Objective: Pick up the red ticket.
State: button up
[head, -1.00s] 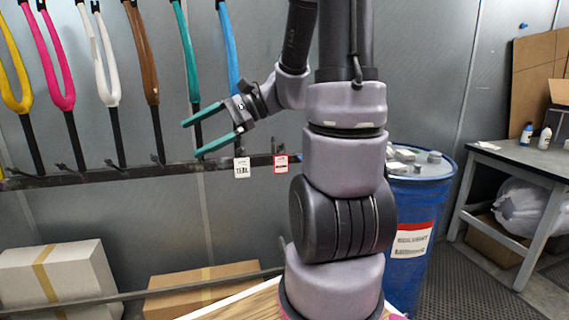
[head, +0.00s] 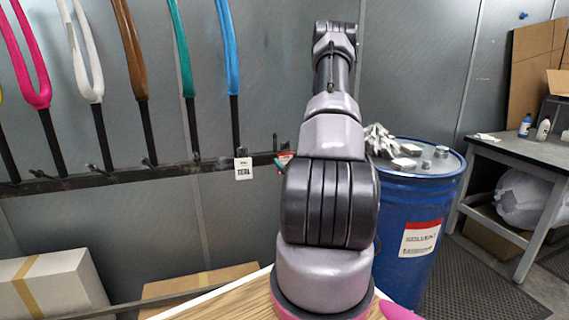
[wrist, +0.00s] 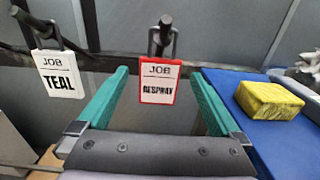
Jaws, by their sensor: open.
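The red ticket is a white tag with a red border reading "JOB RESPRAY" (wrist: 159,83). It hangs from a peg on the dark rail, upright, in the wrist view. In the head view only part of it shows (head: 286,157), beside my arm. My gripper (wrist: 158,90) has two teal fingers, spread open, one on each side of the ticket with gaps between. In the head view my arm hides most of the gripper; a teal fingertip shows just left of the arm.
A white "TEAL" ticket (wrist: 58,74) hangs left of the red one, close to the left finger. Coloured forks hang above the rail (head: 180,168). Cardboard boxes (head: 50,285) lie below.

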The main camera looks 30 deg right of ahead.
aim_at(285, 155)
jog(key=x, duration=0.8)
jog(key=shift+w+d+r, duration=0.15)
jog(key=shift+w+r, duration=0.05)
jog(key=shift+w, duration=0.1)
jog(key=c, duration=1.2)
